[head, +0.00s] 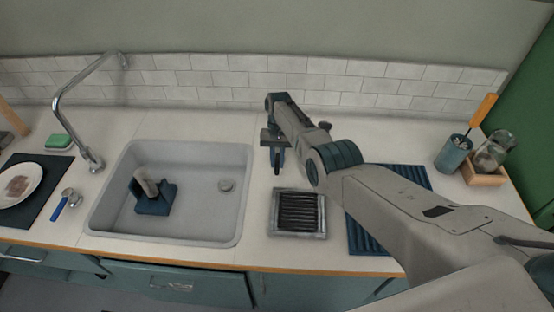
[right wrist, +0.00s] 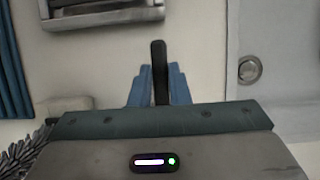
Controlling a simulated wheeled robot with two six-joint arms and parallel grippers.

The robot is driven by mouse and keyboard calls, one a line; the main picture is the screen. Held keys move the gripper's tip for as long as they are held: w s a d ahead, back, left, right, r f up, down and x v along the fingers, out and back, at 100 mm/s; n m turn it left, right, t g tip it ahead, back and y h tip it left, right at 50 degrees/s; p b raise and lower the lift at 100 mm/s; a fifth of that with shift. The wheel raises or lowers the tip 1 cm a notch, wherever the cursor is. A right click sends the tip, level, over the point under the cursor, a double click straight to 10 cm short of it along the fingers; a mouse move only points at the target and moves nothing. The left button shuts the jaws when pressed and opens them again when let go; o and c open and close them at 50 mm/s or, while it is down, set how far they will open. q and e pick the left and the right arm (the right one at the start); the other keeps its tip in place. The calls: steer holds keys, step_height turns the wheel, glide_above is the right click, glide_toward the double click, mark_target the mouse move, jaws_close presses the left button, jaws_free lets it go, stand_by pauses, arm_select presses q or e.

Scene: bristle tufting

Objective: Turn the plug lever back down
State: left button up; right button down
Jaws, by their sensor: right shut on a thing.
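My right gripper (head: 274,155) is over the counter, just right of the sink (head: 247,160). Its blue fingers (right wrist: 155,86) are shut on a slim black lever (right wrist: 159,70), which I take to be the plug lever. In the right wrist view the lever lies between the fingers and its rounded end sticks out past them. Its lower part is hidden by the gripper body, and its exact tilt cannot be told. The round metal drain plug (head: 227,185) is in the sink floor; it also shows in the right wrist view (right wrist: 249,70). My left gripper is not in view.
A framed black rack (head: 299,213) lies in front of my right gripper. A blue ribbed mat (head: 367,238) is partly under my right arm. A blue block with a pale handle (head: 153,200) sits in the sink. The faucet (head: 75,105) stands at the left.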

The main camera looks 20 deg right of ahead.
mark_target(278, 153)
steer(key=c, duration=1.4)
jaws_free()
steer(key=shift+o, duration=0.2)
steer(key=shift+w+r, duration=0.1)
steer(key=b+v, duration=0.2)
steer(key=v, duration=0.8)
steer(key=shift+r+b, duration=0.3)
steer(key=shift+d, duration=0.1)
